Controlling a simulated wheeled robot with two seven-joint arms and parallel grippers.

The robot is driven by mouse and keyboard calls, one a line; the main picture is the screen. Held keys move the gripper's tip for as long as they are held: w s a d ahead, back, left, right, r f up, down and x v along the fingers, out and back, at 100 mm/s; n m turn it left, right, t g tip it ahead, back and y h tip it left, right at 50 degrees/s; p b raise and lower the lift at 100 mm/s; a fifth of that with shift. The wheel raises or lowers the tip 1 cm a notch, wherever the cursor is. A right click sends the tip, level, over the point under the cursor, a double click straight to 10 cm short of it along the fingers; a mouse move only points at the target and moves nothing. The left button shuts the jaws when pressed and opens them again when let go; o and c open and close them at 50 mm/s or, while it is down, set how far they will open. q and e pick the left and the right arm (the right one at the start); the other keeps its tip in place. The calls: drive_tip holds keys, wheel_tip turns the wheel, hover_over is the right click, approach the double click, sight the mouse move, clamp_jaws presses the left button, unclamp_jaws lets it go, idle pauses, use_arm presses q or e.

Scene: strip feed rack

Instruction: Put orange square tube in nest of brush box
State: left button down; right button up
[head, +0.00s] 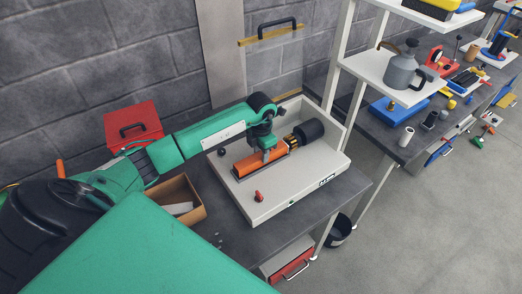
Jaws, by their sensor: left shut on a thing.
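The orange square tube (252,165) lies lengthwise low over the pale brush box (316,167), at or in the nest in its middle. I cannot tell whether it rests fully in the nest. My left gripper (267,155) is shut on the tube from above, and its fingers hide part of it. A round brush with a black drum (308,132) and yellowish bristles sits just beyond the tube's right end. My right gripper is not in view.
A red knob (258,196) is on the box's front part. A cardboard box (188,193) stands left of the brush box, and a red toolbox (133,125) behind. A clear panel with a handle (275,65) rises at the back. A white shelf (390,78) stands right.

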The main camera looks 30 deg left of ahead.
use_arm(q)
drive_tip(key=shift+f, duration=0.2)
drive_tip(key=shift+f, duration=0.1)
drive_tip(key=c, duration=0.9)
unclamp_jaws()
drive_tip(key=shift+r, duration=0.25)
drive_tip(key=shift+r+b, duration=2.5)
drive_tip(key=shift+r, duration=3.4)
